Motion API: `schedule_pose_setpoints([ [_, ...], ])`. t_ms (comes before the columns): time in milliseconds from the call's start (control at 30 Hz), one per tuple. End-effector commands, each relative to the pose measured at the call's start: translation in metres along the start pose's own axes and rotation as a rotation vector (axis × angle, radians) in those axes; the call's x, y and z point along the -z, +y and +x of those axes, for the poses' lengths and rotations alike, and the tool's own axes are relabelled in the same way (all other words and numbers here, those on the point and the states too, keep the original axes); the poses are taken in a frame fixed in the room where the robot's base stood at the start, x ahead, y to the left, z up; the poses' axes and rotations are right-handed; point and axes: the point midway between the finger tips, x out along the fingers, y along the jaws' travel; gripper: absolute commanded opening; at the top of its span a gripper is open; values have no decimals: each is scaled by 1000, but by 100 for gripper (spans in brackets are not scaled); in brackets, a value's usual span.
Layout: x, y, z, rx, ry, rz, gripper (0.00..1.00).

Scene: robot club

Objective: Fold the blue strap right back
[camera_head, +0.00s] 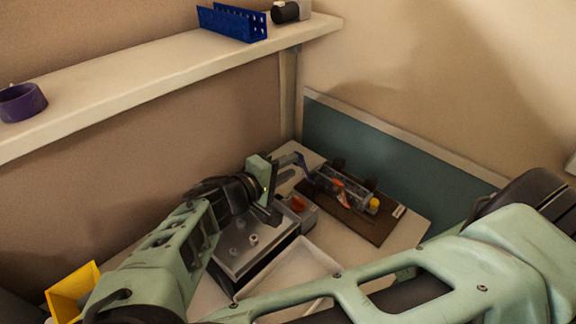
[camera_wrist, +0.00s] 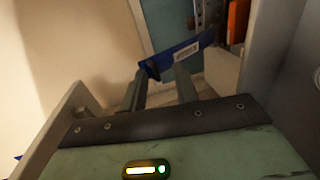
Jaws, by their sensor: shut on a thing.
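The blue strap (camera_head: 300,160) shows in the head view at the left end of a clear device (camera_head: 345,188) on a dark brown board (camera_head: 356,216). In the wrist view the blue strap (camera_wrist: 182,55) runs up to the right and carries a pale label. My gripper (camera_head: 284,168) is beside the board's left end. In the wrist view its fingertips (camera_wrist: 156,72) are shut on the strap's near end. The device holds orange parts and has a yellow knob (camera_head: 374,204) at its right end. The strap's attachment is not clear.
A metal-topped box (camera_head: 250,240) and a white tray (camera_head: 290,272) stand in front of the board on the pale table (camera_head: 410,235). A teal panel (camera_head: 390,150) rises close behind. A shelf (camera_head: 130,75) runs above left. A yellow bin (camera_head: 75,288) is at lower left.

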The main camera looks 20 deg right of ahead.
Motion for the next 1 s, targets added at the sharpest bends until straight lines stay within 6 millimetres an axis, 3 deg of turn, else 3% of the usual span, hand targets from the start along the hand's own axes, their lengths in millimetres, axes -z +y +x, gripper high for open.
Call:
schedule_pose_setpoints([
  [33, -4, -17, 5, 24, -5, -5, 0],
  [500, -4, -18, 5, 22, -6, -6, 0],
  [533, -4, -18, 5, 21, -7, -6, 36],
  [633, -4, -18, 5, 22, -7, -6, 41],
  [1000, -4, -16, 3, 24, -4, -6, 38],
])
